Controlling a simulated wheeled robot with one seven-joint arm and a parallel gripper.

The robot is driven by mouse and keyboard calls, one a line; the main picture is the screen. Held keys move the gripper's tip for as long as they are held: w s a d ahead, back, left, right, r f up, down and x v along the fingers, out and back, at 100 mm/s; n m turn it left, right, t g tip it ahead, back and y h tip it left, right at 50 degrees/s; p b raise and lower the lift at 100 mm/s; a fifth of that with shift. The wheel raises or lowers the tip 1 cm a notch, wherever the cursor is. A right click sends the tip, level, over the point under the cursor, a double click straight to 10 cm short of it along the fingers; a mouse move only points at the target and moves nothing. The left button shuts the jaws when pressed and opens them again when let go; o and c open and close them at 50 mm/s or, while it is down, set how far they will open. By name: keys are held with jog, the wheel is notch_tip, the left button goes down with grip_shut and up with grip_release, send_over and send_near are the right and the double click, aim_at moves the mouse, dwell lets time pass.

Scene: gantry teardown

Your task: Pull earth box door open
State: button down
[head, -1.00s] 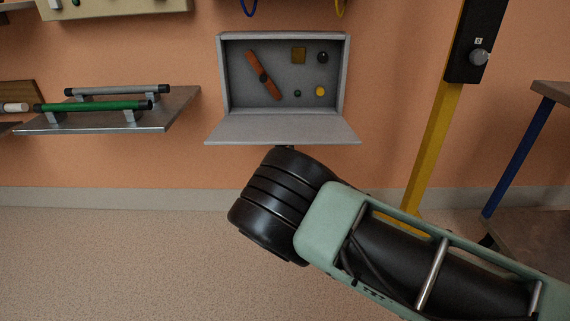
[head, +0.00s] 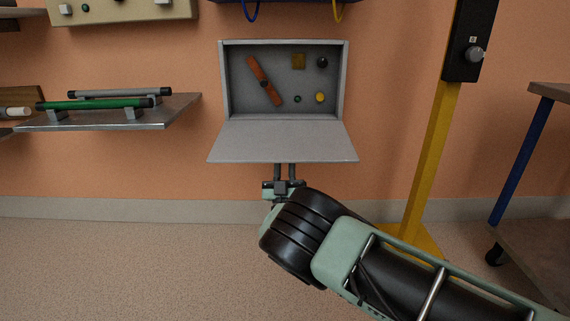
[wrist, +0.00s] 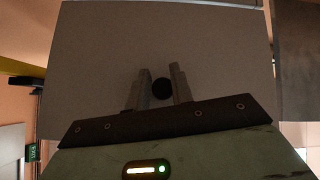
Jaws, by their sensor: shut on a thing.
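The grey earth box (head: 284,42) is on the orange wall, with its door (head: 282,141) hinged at the bottom edge and folded down and outward. Inside are an orange-brown lever (head: 264,80), a brass square and several round knobs. My gripper (head: 285,172) is below the door, pointing up at its underside. The wrist view shows the door's outer face (wrist: 165,45) and a round dark knob (wrist: 162,91) between my two fingers (wrist: 160,92). The gripper is shut on this knob. In the head view the knob is hidden under the door.
A shelf (head: 110,122) with a green and a grey handled bar stands out at left. A yellow post (head: 432,160) with a black switch box (head: 472,40) is at right, beside a blue-legged table (head: 522,160).

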jog(key=shift+s+a+r+y, duration=0.15)
jog(key=shift+a+r+y, duration=0.1)
jog(key=shift+a+y, duration=0.3)
jog(key=c, duration=1.2)
grip_release()
jog(key=shift+d+f+h, duration=0.1)
jog(key=shift+h, duration=0.25)
jog(key=p+v, duration=0.6)
jog(key=v, duration=1.1)
jog(key=shift+f, duration=0.2)
